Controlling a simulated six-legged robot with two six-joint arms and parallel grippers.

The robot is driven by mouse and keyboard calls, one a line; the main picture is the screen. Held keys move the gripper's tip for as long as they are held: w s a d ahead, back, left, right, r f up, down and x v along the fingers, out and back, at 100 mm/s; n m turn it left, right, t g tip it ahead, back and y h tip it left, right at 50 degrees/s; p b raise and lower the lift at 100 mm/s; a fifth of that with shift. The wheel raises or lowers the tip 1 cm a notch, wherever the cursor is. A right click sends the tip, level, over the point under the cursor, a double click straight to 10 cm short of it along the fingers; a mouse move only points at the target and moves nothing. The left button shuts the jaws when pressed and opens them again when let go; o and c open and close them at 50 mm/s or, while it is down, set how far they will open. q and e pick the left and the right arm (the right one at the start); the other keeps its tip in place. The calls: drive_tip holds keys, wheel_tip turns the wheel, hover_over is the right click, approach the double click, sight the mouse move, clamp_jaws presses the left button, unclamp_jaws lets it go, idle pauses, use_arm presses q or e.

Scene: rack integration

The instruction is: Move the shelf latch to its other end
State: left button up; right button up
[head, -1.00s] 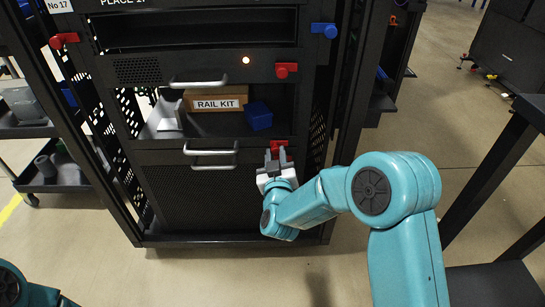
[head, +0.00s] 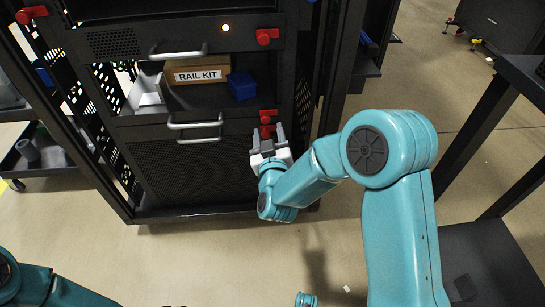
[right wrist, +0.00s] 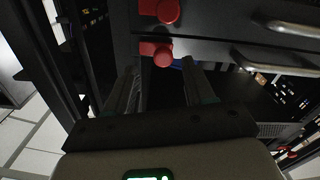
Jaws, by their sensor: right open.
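A red latch (head: 267,116) sits on the rack front at the right, at the shelf's front edge. My right gripper (head: 267,134) is just below it, open, with its two grey fingers pointing up toward the latch. The lower part of the red latch shows between the fingertips in the head view. In the right wrist view, two red latch pieces (right wrist: 156,52) appear ahead of the open fingers (right wrist: 162,78); I cannot tell whether either finger touches them. Only part of my left arm shows at the lower left; its gripper is out of view.
The black rack (head: 200,175) has silver handles (head: 195,125). Another red latch (head: 267,36) is above, and one is at top left (head: 32,14). A RAIL KIT box (head: 195,72) and blue bin (head: 242,86) stand on the shelf.

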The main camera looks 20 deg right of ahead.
use_arm(q)
drive_tip(key=r+p, duration=0.1)
drive_tip(key=s+r+p, duration=0.1)
drive_tip(key=r+p, duration=0.1)
drive_tip(key=shift+s+d+r, duration=0.15)
drive_tip(key=shift+d+r, duration=0.2)
drive_tip(key=shift+r, duration=0.05)
use_arm(e)
drive_tip(key=v, duration=1.2)
drive_tip(key=shift+s, duration=0.35)
drive_tip(key=shift+a, duration=0.1)
